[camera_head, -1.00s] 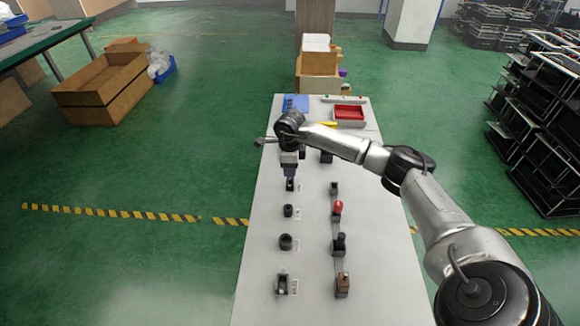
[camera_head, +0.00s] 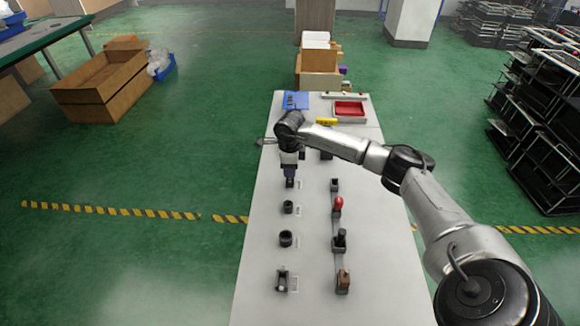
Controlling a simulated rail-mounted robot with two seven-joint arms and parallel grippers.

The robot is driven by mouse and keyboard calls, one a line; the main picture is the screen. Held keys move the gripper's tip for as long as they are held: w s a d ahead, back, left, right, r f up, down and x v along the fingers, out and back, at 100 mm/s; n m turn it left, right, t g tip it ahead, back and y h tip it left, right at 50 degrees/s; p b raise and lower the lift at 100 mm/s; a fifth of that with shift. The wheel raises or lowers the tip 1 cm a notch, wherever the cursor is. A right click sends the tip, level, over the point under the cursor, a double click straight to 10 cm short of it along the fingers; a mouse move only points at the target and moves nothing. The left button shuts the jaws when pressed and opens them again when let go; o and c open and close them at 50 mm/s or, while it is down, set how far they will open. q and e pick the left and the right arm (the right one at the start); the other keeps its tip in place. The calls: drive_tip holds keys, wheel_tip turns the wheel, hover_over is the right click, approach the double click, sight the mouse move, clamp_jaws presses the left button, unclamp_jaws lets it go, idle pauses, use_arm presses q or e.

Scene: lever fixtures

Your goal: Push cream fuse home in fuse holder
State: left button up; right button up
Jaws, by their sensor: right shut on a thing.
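My right gripper (camera_head: 290,182) points straight down over the far fixture in the left row on the bench. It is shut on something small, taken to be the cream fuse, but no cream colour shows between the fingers. The small dark fuse holder appears to be directly under the fingertips and is almost wholly covered by them. I cannot tell how deep the fuse sits or whether it touches the holder. My left gripper is not in view.
The grey bench (camera_head: 310,300) carries several other fixtures: dark round sockets (camera_head: 286,239), a dark block (camera_head: 282,281), a red-knobbed lever (camera_head: 338,203), a black-handled one (camera_head: 341,240) and a brown-topped one (camera_head: 343,281). A red tray (camera_head: 349,108) lies at the back.

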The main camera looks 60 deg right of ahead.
drive_tip(key=shift+f, duration=0.45)
drive_tip(key=shift+f+b, duration=0.55)
drive_tip(key=shift+f, duration=0.15)
drive_tip(key=o, duration=1)
drive_tip(key=shift+r, duration=0.15)
drive_tip(key=shift+r, duration=0.25)
wheel_tip(320, 180, up, 13)
drive_tip(key=p, duration=0.2)
drive_tip(key=shift+p, duration=0.35)
